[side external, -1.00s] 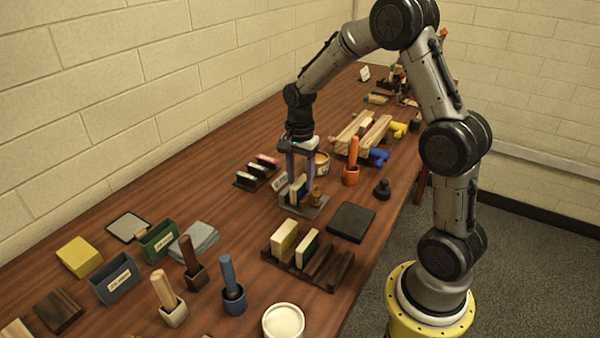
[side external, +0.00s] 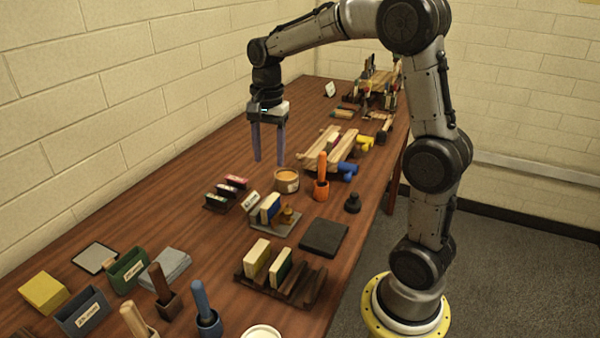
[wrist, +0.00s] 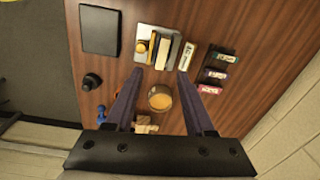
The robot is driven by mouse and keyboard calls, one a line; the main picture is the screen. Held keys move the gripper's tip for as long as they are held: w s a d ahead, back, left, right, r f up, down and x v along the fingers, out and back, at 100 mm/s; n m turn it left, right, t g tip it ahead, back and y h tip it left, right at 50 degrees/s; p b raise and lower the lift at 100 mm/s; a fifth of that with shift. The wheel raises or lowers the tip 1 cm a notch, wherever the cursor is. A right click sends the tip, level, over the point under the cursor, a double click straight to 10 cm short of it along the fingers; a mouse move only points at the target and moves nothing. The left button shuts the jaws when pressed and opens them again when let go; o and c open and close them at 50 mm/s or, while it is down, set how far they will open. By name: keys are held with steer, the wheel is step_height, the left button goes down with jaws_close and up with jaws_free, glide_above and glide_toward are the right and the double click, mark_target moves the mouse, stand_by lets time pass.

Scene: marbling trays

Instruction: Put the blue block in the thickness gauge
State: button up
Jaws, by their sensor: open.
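The thickness gauge (side external: 288,228) is a grey plate with a brass knob-like part and a small label card beside it. The blue block (side external: 272,208), with a cream layer and a blue face, stands upright in the gauge. In the wrist view, the gauge (wrist: 146,32) is at the top centre, and the block (wrist: 172,48) shows its cream edge beside the brass part. My gripper (side external: 268,162) is open and empty, raised above the table behind the gauge and apart from the block. Its spread fingers also show in the wrist view (wrist: 158,78), with nothing between them.
A round tub (side external: 287,181) and an orange-handled tool (side external: 322,178) stand near the gauge. A slotted rack (side external: 280,280) holds two blocks in front. A dark flat pad (side external: 325,237) lies to the right. Small labelled blocks (side external: 226,192) sit at the left.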

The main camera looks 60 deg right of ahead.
steer(key=s+a+n+t, duration=0.2)
steer(key=s+a+n, duration=0.3)
steer(key=s+n, duration=0.3)
steer(key=s+a+r+n+t, duration=0.1)
steer(key=s+a+n+t, duration=0.2)
steer(key=s+a+n, duration=0.3)
steer(key=s+n, duration=0.2)
steer(key=s, duration=0.3)
steer(key=shift+s+a+r+n, duration=0.25)
steer(key=shift+n, duration=0.05)
